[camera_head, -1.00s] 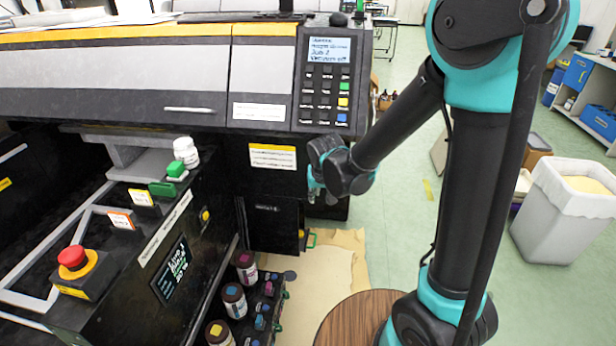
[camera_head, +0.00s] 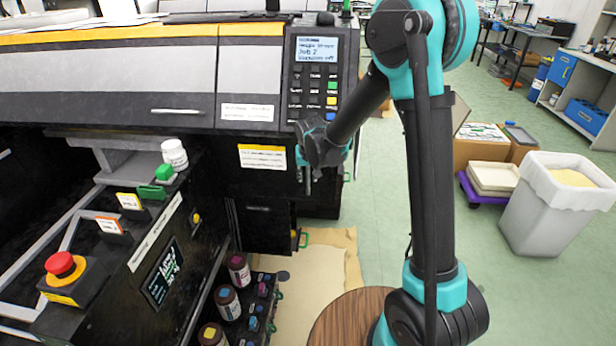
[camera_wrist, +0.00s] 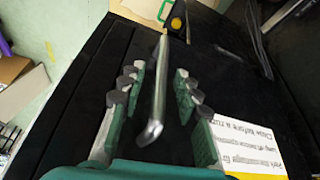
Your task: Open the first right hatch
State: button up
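The hatch is a dark panel (camera_head: 262,182) on the machine front, below the keypad. It carries a yellow-and-white label (camera_head: 262,157), which also shows in the wrist view (camera_wrist: 240,145). My gripper (camera_head: 308,184) is at the panel's right side, just right of the label. In the wrist view my gripper (camera_wrist: 160,80) is open, with a metal bar handle (camera_wrist: 156,95) between its spread fingers. Gaps show on both sides of the handle. The panel looks closed. In the head view, my wrist hides most of the handle area.
Below stands a black door (camera_head: 265,225) with a yellow latch and green loop (camera_head: 303,240). Several ink bottles (camera_head: 228,300) stand on a rack at lower left. A round wooden top (camera_head: 345,322) is near my arm's base.

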grip_shut()
jog(key=shift+s, duration=0.1)
dwell(0.4)
